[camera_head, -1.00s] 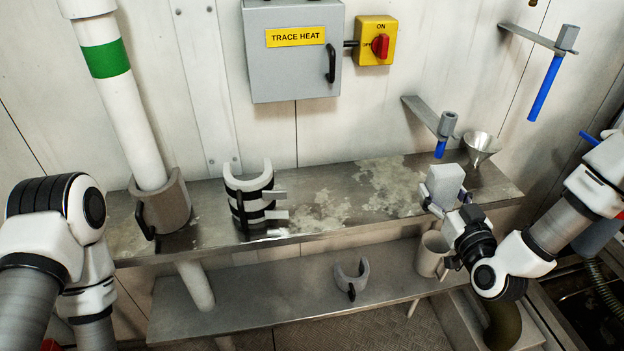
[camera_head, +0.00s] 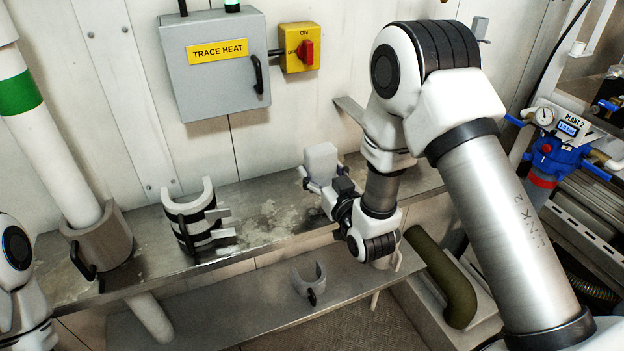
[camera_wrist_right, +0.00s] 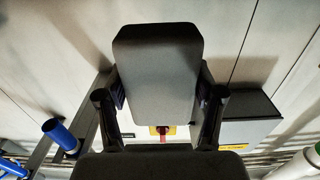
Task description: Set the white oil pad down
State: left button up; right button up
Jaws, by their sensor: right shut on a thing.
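The white oil pad (camera_head: 321,160) is a pale block with rounded corners. My right gripper (camera_head: 319,183) is shut on it and holds it roughly upright at the right part of the steel shelf (camera_head: 262,190). In the right wrist view the pad (camera_wrist_right: 158,75) stands between the two dark fingers (camera_wrist_right: 160,108). I cannot tell whether its lower edge touches the shelf. Part of my left arm shows at the left edge, but its gripper is out of view.
A grey cuff with black bands (camera_head: 190,218) stands on the shelf, left of the pad. A pipe in a grey collar (camera_head: 100,240) is farther left. A half-ring (camera_head: 310,282) lies on the lower shelf. A grey cabinet (camera_head: 215,70) and a red switch (camera_head: 306,52) are on the wall.

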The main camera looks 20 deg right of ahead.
jog(key=shift+w+a, duration=0.55)
jog(key=shift+a, duration=0.1)
notch_tip(320, 180, down, 4)
jog(key=shift+w+r+p, duration=0.1)
jog(key=shift+w+p, duration=0.05)
jog(key=shift+p, duration=0.2)
jog(key=o, duration=1)
